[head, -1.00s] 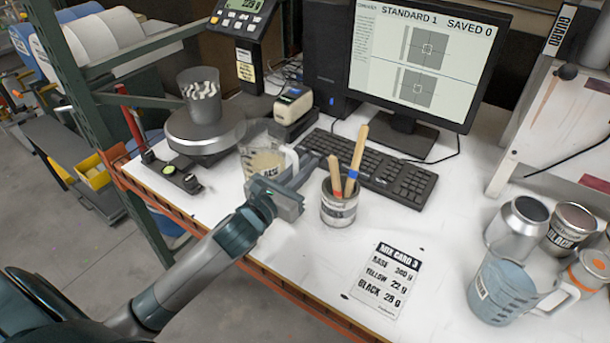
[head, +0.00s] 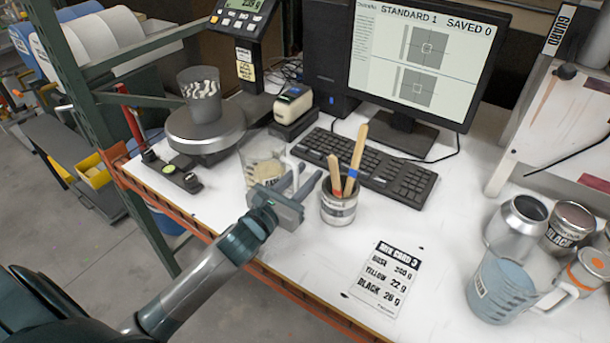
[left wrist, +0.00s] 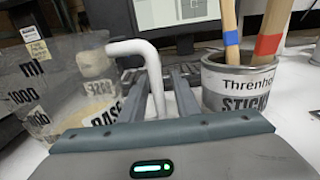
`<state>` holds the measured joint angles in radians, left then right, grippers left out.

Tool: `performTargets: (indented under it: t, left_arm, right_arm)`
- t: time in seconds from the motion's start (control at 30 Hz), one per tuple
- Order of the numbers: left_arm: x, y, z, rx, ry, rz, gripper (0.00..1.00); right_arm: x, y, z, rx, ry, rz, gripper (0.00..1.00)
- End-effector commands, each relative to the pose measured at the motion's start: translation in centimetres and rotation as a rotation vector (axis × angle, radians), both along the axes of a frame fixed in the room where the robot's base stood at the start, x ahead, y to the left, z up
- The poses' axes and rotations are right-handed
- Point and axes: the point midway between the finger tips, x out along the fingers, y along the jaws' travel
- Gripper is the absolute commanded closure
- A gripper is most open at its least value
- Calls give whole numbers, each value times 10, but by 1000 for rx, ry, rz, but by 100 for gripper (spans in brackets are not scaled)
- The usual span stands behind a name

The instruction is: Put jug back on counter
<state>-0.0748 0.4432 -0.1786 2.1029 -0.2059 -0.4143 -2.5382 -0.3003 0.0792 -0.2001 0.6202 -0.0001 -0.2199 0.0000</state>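The clear jug (head: 258,165) with a BASE label and some pale contents stands upright on the white counter (head: 290,238), beside the round scale. It also shows in the left wrist view (left wrist: 65,85), at left, with its white handle (left wrist: 153,75) reaching toward my gripper. My left gripper (head: 302,174) is open, its two fingers apart on either side of the handle in the left wrist view (left wrist: 162,78). Whether a finger touches the handle I cannot tell. My right gripper is not in view.
A can of stir sticks (head: 339,207) stands just right of my left gripper. The scale (head: 205,138) carries a grey cup (head: 203,105). A keyboard (head: 375,170) lies behind. A blue jug (head: 500,290) and several cans stand at right.

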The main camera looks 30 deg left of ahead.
Motion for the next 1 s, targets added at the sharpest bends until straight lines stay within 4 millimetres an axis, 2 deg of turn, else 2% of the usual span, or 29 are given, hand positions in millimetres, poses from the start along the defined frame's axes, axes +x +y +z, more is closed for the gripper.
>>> performTargets:
  t: [0.2,0.37,0.73,0.83,1.0]
  left_arm:
    - [0,0,3,0,-1,0,71]
    - [-11,1,1,1,0,-1,71]
    - [-66,9,-1,2,2,-1,71]
    - [-81,11,-1,1,2,-1,71]
    - [-103,14,0,1,2,-1,71]
  right_arm:
    - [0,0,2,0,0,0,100]
    - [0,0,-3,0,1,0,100]
    - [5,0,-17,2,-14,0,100]
    - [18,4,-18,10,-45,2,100]
    - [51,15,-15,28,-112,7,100]
